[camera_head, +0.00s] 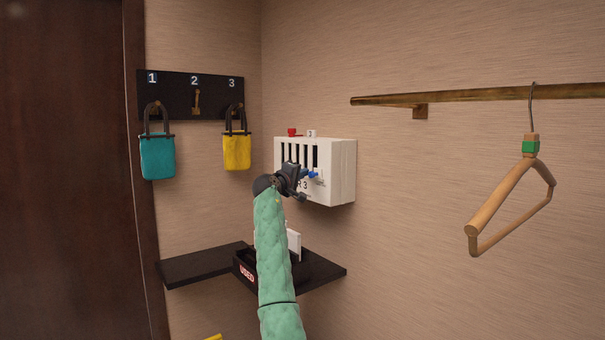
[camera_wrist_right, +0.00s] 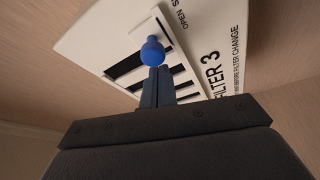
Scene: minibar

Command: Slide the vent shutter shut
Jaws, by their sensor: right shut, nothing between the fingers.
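The vent (camera_head: 343,172) is a white box on the wall, with dark upright slots in its front and "FILTER 3" lettering, which also shows in the wrist view (camera_wrist_right: 212,75). A blue knob (camera_wrist_right: 152,52) sticks out from the vent's front; in the head view it shows beside my gripper (camera_head: 311,174). Dark slots show beside the knob. My right gripper (camera_head: 304,181) is shut and empty in front of the vent. In the wrist view its fingertips (camera_wrist_right: 157,75) are right at the knob; I cannot tell whether they touch it. My left gripper is out of view.
A black shelf (camera_head: 205,265) with a black tray (camera_head: 245,272) marked "USED" is below. A rail (camera_head: 460,97) with a wooden hanger (camera_head: 500,198) is at right.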

